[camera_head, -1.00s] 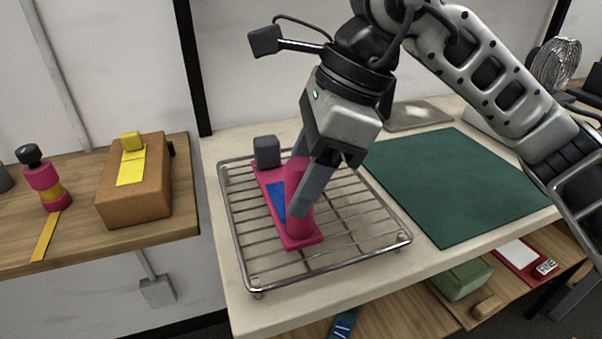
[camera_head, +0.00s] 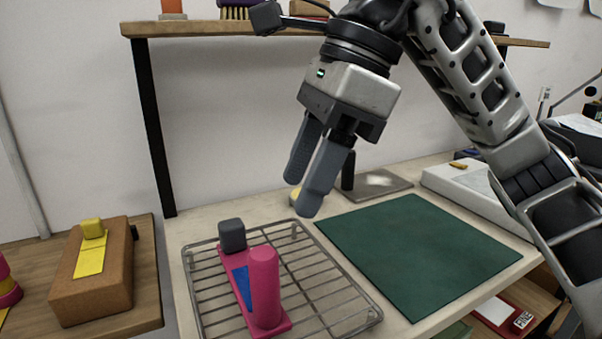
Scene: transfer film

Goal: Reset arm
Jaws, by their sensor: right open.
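My right gripper (camera_head: 301,194) is open and empty, its two grey fingers pointing down and a little left. It hangs in the air above the back right part of a wire rack (camera_head: 340,285). A pink cylinder (camera_head: 264,285) stands upright on a pink base (camera_head: 235,265) with a blue patch, which lies on the rack. A dark grey block (camera_head: 232,235) sits at the back end of that base. The gripper is apart from all of these. My left gripper is not in view.
A green mat (camera_head: 415,250) lies clear on the table, right of the rack. A brown box (camera_head: 95,275) with a yellow strip and block stands on the left table. A wooden shelf (camera_head: 225,29) with several items runs across the back, near my right arm.

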